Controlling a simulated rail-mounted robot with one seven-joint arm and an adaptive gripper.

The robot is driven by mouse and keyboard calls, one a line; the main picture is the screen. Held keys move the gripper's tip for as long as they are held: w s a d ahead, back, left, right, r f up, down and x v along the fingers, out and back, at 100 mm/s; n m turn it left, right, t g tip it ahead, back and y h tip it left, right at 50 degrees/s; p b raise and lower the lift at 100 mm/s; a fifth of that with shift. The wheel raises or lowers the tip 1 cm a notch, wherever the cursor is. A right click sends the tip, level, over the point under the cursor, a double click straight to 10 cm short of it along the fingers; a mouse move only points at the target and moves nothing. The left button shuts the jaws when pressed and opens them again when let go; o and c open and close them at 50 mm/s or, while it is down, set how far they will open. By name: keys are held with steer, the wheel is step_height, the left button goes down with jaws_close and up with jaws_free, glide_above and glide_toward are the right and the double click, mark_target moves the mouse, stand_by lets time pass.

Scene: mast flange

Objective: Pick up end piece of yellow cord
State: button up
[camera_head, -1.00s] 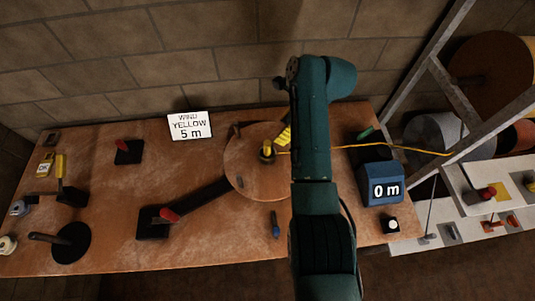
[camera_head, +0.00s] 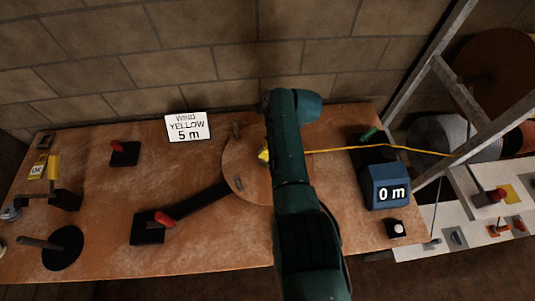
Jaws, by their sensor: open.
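The yellow cord (camera_head: 345,149) runs from the frame on the right, past the counter box, and leftward until it goes behind my arm. A small yellow piece (camera_head: 263,155) shows at the left edge of my arm, over the round wooden disc (camera_head: 237,165). It looks like the cord's end piece, but my arm covers part of it. My teal arm stands over the right part of the disc. My gripper is hidden behind the arm's end, so its relation to the yellow piece cannot be seen.
A blue counter (camera_head: 385,187) reads 0 m. A sign (camera_head: 187,127) reads WIND YELLOW 5 m. A metal frame (camera_head: 440,85) with reels is at right. The front middle of the table is clear.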

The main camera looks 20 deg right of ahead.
jaws_close()
